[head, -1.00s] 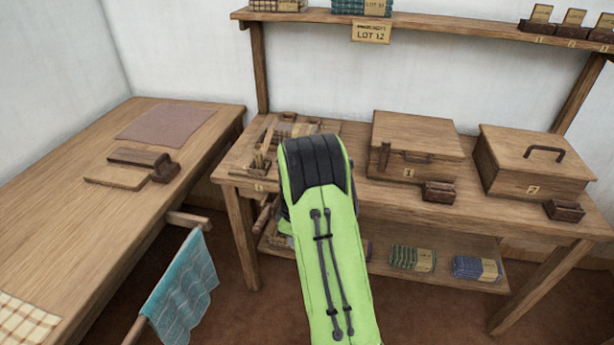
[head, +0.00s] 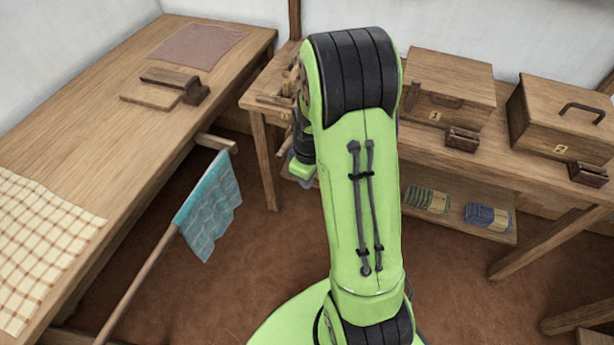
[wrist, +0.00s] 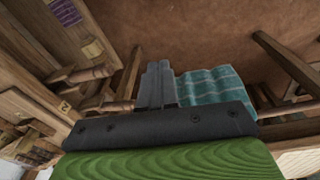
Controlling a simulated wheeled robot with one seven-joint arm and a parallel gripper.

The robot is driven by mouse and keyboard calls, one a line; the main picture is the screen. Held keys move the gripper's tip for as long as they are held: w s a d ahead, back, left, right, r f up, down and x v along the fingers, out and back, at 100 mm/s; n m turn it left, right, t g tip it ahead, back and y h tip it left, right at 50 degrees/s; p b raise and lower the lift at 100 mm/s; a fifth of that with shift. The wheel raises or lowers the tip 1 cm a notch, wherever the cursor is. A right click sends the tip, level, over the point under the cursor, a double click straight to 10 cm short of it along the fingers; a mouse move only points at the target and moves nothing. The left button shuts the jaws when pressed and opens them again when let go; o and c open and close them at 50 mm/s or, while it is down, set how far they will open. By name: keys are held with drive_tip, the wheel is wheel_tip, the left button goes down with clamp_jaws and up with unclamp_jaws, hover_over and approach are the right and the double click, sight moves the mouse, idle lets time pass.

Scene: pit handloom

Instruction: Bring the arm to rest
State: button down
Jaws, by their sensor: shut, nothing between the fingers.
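My green arm (head: 365,190) is raised and bent in the middle of the head view, with black bands at its elbow. The wrist view shows my gripper (wrist: 158,78), its dark grey fingers together and nothing between them. In that view a teal cloth (wrist: 212,84) lies beyond and to the right of the fingertips; I cannot tell the gap. In the head view the fingers are hidden, and only part of my wrist shows behind the arm's left side.
The teal cloth (head: 209,205) hangs on a wooden pole left of my arm. The left table (head: 90,140) bears a checked cloth (head: 40,235). The back bench (head: 430,150) holds wooden box 1 (head: 455,80) and another box (head: 565,115). Brown floor between them is clear.

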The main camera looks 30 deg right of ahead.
drive_tip(key=s+a+r+m+t+p, duration=0.1)
drive_tip(key=s+r, duration=0.4)
drive_tip(key=r, duration=0.5)
drive_tip(key=s+a+r+m+t+p, duration=0.2)
drive_tip(key=s+a+r+p, duration=0.4)
drive_tip(key=r, duration=0.4)
drive_tip(key=s+a+r+m+t+p, duration=0.1)
drive_tip(key=s+a+r+m+p, duration=0.1)
drive_tip(key=s+r, duration=0.4)
wheel_tip(320, 180, up, 4)
drive_tip(key=shift+s+a+r+m+t+p, duration=0.15)
drive_tip(key=shift+a+r+m+t+p, duration=0.2)
drive_tip(key=shift+a+p, duration=0.45)
drive_tip(key=shift+a+f, duration=0.1)
drive_tip(key=shift+a, duration=0.05)
